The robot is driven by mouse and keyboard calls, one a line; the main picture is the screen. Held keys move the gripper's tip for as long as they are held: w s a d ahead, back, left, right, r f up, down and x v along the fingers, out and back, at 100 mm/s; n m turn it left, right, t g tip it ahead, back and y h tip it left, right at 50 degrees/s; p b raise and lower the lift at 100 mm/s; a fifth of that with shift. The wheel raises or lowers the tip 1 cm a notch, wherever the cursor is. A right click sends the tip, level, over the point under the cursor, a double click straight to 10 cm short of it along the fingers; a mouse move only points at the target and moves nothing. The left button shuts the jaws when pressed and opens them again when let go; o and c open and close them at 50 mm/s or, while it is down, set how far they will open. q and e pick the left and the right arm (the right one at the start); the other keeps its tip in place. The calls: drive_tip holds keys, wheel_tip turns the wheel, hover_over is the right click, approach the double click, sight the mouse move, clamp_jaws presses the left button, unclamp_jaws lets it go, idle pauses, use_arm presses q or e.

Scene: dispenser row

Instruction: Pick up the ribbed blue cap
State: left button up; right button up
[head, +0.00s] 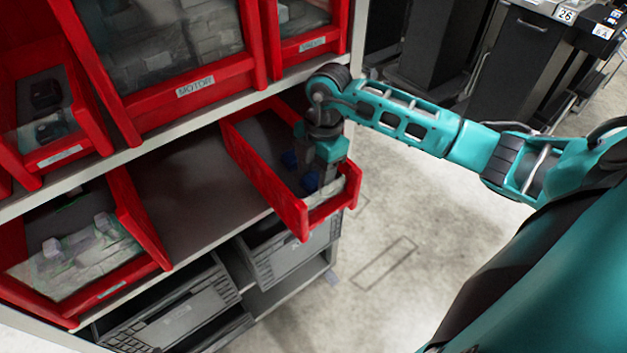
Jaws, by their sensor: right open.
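My right gripper (327,178) points down into the front part of this bin, just right of the nearer blue object. It is open. I cannot tell whether it touches that object. My left gripper is out of view.
The narrow bin's red walls stand close around my right gripper. A larger red bin labelled MOTOR (185,75) is above left. Another red bin with pale packets (75,250) is at lower left. Grey crates (165,315) sit below. Bare shelf (195,195) lies left of the narrow bin.

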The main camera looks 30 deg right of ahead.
drive_tip(key=shift+c, duration=0.4)
drive_tip(key=c, duration=0.6)
drive_tip(key=shift+r, duration=0.1)
